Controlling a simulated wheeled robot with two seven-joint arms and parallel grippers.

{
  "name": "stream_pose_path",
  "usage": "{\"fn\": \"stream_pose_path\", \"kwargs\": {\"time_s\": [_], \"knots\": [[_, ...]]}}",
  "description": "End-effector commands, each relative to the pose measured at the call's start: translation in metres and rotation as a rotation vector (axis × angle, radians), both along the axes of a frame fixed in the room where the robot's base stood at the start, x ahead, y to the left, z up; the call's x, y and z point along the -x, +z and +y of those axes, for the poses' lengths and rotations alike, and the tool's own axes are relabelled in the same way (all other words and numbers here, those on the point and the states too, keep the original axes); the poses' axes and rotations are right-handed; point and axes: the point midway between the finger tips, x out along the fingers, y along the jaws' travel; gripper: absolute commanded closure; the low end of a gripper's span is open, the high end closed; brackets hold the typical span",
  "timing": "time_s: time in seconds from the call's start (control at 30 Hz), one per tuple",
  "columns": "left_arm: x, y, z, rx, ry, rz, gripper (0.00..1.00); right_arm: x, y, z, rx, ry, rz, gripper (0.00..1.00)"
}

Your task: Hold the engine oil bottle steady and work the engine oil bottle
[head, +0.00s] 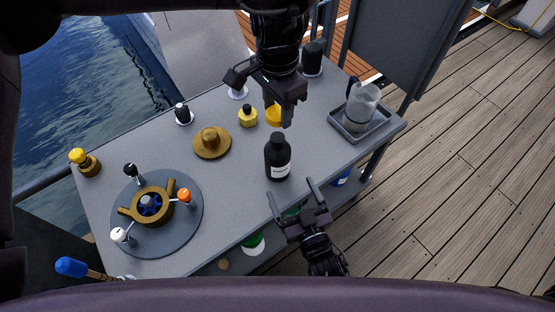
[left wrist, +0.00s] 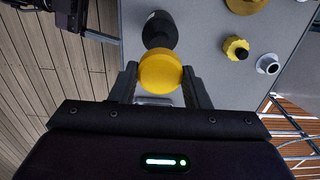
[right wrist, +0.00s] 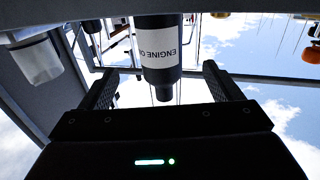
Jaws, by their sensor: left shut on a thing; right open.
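The engine oil bottle (head: 278,160) is black with a white label and stands upright near the table's front edge. It also shows in the left wrist view (left wrist: 159,30) and upside down in the right wrist view (right wrist: 158,42). My left gripper (head: 282,108) is above and behind the bottle, shut on a round yellow cap (left wrist: 160,72). The cap looks apart from the bottle. My right gripper (head: 300,198) is open and empty in front of the bottle, fingers pointing toward it. In the right wrist view the bottle lies ahead between the fingers, apart from them.
On the grey table (head: 235,200) are a round grey plate (head: 180,235) with a brass wheel-like part, a brass hat-shaped piece (head: 211,143), a small yellow cap piece (head: 248,117), and a tray (head: 375,130) with a clear jug (head: 361,104). Open deck (head: 460,190) lies right.

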Motion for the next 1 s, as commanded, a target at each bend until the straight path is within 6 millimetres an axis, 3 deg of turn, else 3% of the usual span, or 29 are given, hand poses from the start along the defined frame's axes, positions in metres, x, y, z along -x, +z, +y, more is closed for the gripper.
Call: {"fn": "stream_pose_path", "kwargs": {"time_s": [0.3, 0.5, 0.97, 1.0], "knots": [[0.000, 0.000, 0.000, 0.000, 0.000, 0.000, 0.79, -0.059, 0.001, 0.023, 0.000, 0.000, -0.003, 0.15], [0.000, 0.000, 0.000, 0.000, 0.000, 0.000, 0.79, -0.083, 0.001, 0.032, 0.000, 0.001, -0.001, 0.15], [0.000, 0.000, 0.000, 0.000, 0.000, 0.000, 0.79, -0.092, 0.000, 0.036, 0.000, 0.001, 0.001, 0.15], [0.000, 0.000, 0.000, 0.000, 0.000, 0.000, 0.79, -0.092, 0.000, 0.036, 0.000, 0.001, 0.001, 0.19]]}}
